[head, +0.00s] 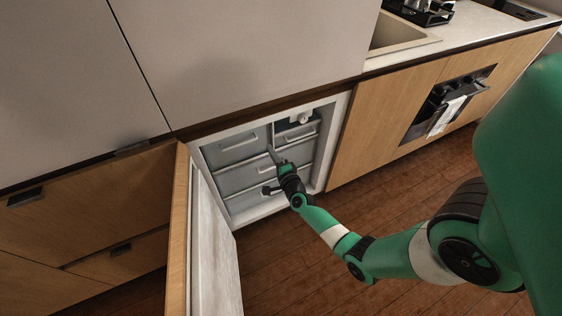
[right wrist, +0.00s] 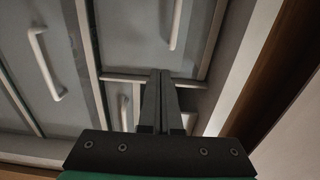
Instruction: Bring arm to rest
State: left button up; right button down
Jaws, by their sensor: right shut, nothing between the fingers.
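My right arm (head: 395,255), green with black joints, reaches from the right side of the head view to the open built-in fridge. My right gripper (head: 271,152) is at the front of the fridge's inside, near its drawers. In the right wrist view my gripper fingers (right wrist: 161,75) are pressed together with nothing between them. They point toward the grey drawer fronts and their pale handles; I cannot tell whether they touch anything. My left gripper is not in view.
The wood-fronted fridge door (head: 180,235) stands open left of my arm. Drawers (head: 237,147) with handles fill the fridge (head: 343,118). An oven (head: 447,103) with a towel and a sink (head: 405,32) are at the right. Wooden floor (head: 300,270) is clear below.

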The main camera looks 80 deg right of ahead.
pick_arm(q)
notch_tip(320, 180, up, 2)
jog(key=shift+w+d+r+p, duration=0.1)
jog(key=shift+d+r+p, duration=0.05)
jog(key=shift+p, duration=0.5)
pick_arm(e)
jog(key=v, duration=0.6)
jog(key=shift+s+a, duration=0.2)
jog(key=shift+a, duration=0.15)
jog(key=shift+r, duration=0.1)
